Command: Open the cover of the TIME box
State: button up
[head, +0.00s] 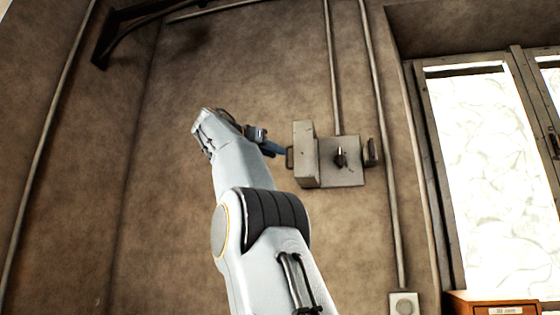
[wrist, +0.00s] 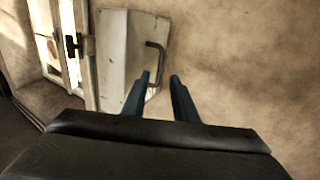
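The grey metal box (head: 342,174) is mounted on the wall right of my arm in the head view. No TIME lettering is readable on it. A pale block-like panel, apparently its cover (head: 304,145), stands out at its left side; how far it is open I cannot tell. The cover (wrist: 122,45) also shows in the wrist view, with a dark bar handle (wrist: 155,58). My gripper (head: 284,150) is at the handle side of the cover.
A small dark lever (head: 340,157) sits on the box's face, and a dark bracket (head: 371,152) at its right. Conduits (head: 382,120) run along the wall. A bright window (head: 490,160) is at right, a wooden cabinet (head: 490,303) below it.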

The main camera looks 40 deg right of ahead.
jog(key=shift+v, duration=1.25)
